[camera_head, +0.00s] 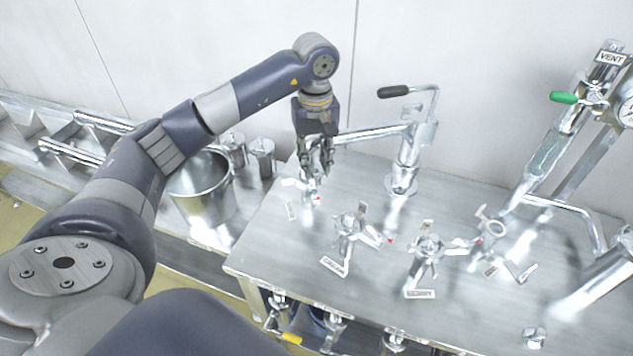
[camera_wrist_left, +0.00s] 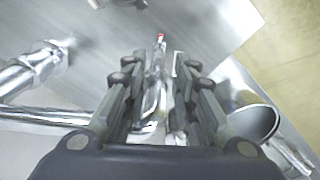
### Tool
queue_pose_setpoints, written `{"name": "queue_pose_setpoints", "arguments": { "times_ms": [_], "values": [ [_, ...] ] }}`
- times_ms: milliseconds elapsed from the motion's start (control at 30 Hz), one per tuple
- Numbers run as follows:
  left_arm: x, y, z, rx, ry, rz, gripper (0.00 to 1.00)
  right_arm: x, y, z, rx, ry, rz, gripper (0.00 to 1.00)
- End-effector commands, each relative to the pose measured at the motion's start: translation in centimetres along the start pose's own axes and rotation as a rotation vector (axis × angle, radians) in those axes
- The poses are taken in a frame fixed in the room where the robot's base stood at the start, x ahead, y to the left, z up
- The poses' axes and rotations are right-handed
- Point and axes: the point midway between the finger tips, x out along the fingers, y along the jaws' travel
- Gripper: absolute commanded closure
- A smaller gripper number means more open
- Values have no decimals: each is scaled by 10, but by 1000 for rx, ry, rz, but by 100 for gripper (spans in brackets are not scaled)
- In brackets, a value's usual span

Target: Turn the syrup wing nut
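Several small metal valve fittings with wing-shaped tops stand on the steel table, each by a white label. I cannot read which label says syrup. My left gripper (camera_head: 316,165) points down over the leftmost fitting (camera_head: 308,190), which it partly hides. A gap shows between the fingers; contact is not clear. Two other wing-topped fittings (camera_head: 349,230) (camera_head: 427,247) stand to the right. My right gripper is not in view.
A chrome pipe with a black-handled lever (camera_head: 394,91) rises just right of the gripper. A steel pot (camera_head: 201,188) stands left of the table. A green-handled vent pipe (camera_head: 565,98) and gauge are at right. The wall is close behind.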

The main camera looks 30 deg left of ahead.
Motion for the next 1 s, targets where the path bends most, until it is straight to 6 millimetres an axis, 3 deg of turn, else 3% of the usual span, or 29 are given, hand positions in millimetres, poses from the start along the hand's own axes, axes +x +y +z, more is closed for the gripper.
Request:
{"name": "queue_pose_setpoints", "arguments": {
  "times_ms": [433, 600, 867, 1000],
  "values": [
    [73, 0, 1, -1, -4, 0, 74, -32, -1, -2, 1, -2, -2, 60],
    [84, 1, 1, 1, -2, 2, 74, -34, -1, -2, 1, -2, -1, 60],
    [86, 1, 1, 1, -1, 3, 74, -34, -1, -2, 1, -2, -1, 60],
    [86, 1, 1, 0, -1, 3, 100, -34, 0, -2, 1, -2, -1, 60]
  ]
}}
